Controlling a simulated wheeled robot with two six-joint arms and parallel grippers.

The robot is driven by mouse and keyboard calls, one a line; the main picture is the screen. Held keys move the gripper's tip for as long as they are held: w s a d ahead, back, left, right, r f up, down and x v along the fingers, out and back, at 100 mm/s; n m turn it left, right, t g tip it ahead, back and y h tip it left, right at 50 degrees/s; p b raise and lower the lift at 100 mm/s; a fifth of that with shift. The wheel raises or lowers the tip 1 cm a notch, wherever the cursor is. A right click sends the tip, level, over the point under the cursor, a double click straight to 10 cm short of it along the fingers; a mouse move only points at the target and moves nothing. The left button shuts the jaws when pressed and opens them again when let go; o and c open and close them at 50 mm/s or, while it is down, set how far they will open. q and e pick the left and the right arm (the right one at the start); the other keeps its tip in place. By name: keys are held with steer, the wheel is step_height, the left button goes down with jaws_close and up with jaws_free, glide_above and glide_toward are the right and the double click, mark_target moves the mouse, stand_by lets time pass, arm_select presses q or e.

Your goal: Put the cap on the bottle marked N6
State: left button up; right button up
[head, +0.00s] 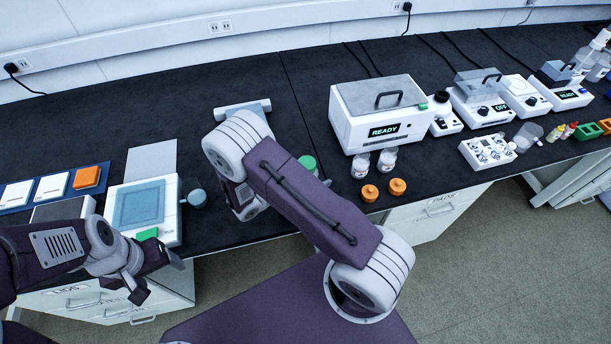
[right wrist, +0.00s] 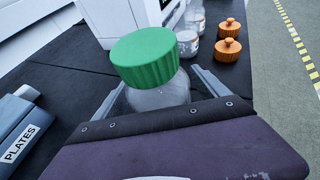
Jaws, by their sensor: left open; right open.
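A clear bottle (right wrist: 160,95) with a ribbed green cap (right wrist: 145,55) on top stands between the fingers of my right gripper (right wrist: 157,82), which is open. The green cap also shows in the head view (head: 306,163), partly behind my right arm. Two small clear bottles with pale labels, a left one (head: 360,166) and a right one (head: 387,160), stand in front of the white READY instrument. Two ribbed orange caps, a left one (head: 369,193) and a right one (head: 397,187), lie near the bench's front edge. No N6 mark is readable. My left gripper (head: 160,278) is open and empty at the front edge.
The white READY instrument (head: 350,132) stands behind the small bottles. A white balance-like device (head: 170,236) is near my left gripper. A grey holder labelled PLATES (right wrist: 22,125) lies left of the green-capped bottle. The dark bench (head: 300,85) is clear at the back.

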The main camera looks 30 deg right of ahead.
steer(key=v, duration=1.2)
steer(key=shift+s, duration=0.15)
